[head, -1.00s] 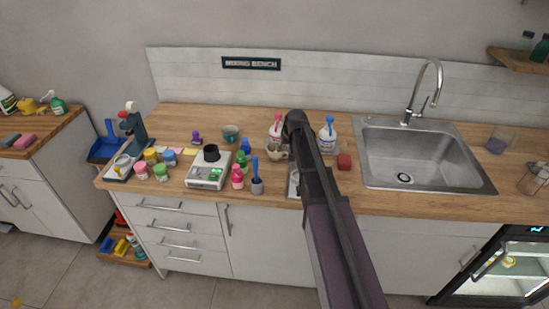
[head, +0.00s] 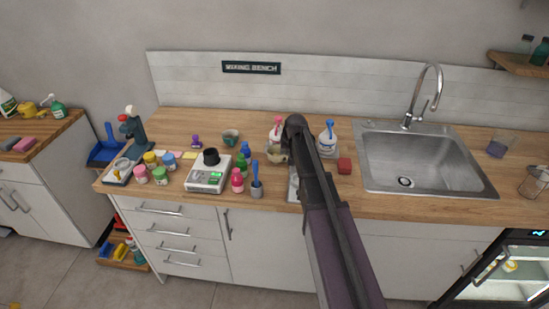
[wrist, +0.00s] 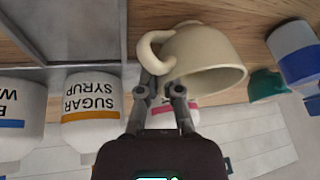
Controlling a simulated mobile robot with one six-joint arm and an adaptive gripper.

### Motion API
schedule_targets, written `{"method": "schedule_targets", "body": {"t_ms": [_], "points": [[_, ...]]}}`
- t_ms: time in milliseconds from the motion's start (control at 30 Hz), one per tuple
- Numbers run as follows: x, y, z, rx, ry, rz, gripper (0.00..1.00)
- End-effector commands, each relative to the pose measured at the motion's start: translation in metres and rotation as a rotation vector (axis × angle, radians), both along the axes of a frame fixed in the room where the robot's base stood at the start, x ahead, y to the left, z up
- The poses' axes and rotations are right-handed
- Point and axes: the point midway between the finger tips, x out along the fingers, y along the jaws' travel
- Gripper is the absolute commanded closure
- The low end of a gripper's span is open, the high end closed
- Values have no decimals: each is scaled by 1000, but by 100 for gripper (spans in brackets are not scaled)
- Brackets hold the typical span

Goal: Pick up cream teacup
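The cream teacup (wrist: 210,58) fills the upper middle of the wrist view, with its handle (wrist: 148,50) toward my gripper. In the head view the teacup (head: 274,157) stands on the wooden counter, partly hidden by my arm. My gripper (wrist: 163,83) is at the handle, its fingertips parted with a gap between them. The handle's lower end seems to lie at that gap. Whether the fingers touch it I cannot tell. The fingertips are hidden in the head view.
A sugar syrup bottle (wrist: 92,112) and another labelled bottle (wrist: 22,115) stand close by. A teal cup (head: 230,137), a scale (head: 207,179) and several small bottles are left of the teacup. A red block (head: 344,165) and the sink (head: 415,160) are to the right.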

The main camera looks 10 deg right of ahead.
Motion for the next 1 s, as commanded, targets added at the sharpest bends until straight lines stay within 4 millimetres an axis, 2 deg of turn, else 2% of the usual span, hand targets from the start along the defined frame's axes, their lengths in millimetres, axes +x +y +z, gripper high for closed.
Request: {"method": "schedule_targets", "body": {"t_ms": [567,1000], "points": [[0,0,1,0,0,0,100],[0,1,11,0,0,1,100]]}}
